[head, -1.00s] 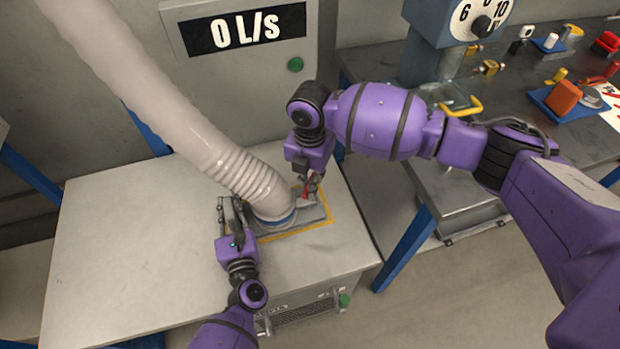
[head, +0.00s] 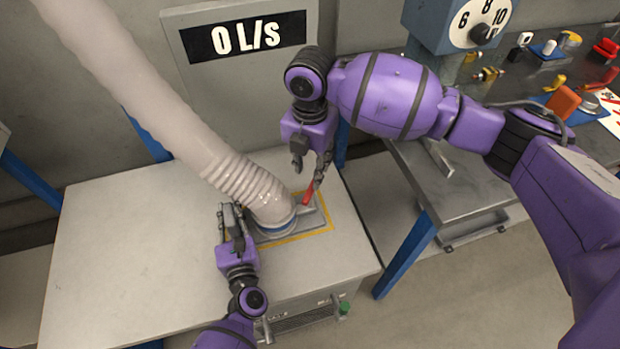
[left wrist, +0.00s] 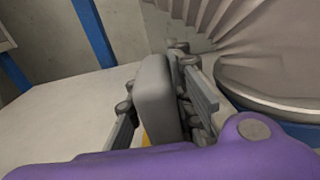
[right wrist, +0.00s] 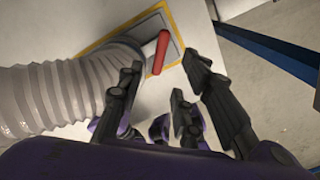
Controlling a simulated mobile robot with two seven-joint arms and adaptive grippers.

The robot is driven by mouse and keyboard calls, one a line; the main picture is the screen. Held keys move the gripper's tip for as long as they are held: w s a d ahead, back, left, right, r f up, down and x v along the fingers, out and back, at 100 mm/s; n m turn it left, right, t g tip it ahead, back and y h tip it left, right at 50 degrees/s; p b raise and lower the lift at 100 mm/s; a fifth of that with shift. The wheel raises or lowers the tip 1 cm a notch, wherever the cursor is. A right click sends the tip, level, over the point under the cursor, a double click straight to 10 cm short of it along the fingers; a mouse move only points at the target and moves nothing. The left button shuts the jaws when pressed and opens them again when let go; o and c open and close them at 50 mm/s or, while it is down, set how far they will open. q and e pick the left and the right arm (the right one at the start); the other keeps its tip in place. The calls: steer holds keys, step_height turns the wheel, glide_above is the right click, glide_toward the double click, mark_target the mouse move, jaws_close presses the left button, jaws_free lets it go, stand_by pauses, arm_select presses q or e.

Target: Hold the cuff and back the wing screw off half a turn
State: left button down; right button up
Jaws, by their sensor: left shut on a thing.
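The cuff (head: 283,224), a grey ring with a blue band, is at the foot of the hose on the cabinet top. My left gripper (head: 231,212) is shut on a grey upright block (left wrist: 155,97) beside the cuff. A red handle (head: 308,193) stands tilted at the cuff's right side, and it also shows in the right wrist view (right wrist: 159,52). It may be the wing screw; I see no wing shape clearly. My right gripper (head: 312,167) is open and empty above the red handle, its fingers spread and apart from it.
The ribbed hose (head: 240,178) rises to the upper left. A yellow outline (head: 328,229) surrounds the grey base plate. A panel (head: 246,36) behind reads 0 L/s. A dark workbench (head: 420,165) with tools stands at the right. The cabinet top at left (head: 130,245) is clear.

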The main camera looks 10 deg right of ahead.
step_height(320, 180, up, 4)
stand_by(0.5)
arm_select(q)
steer(key=c, duration=1.5)
jaws_free()
steer(key=shift+o, duration=0.2)
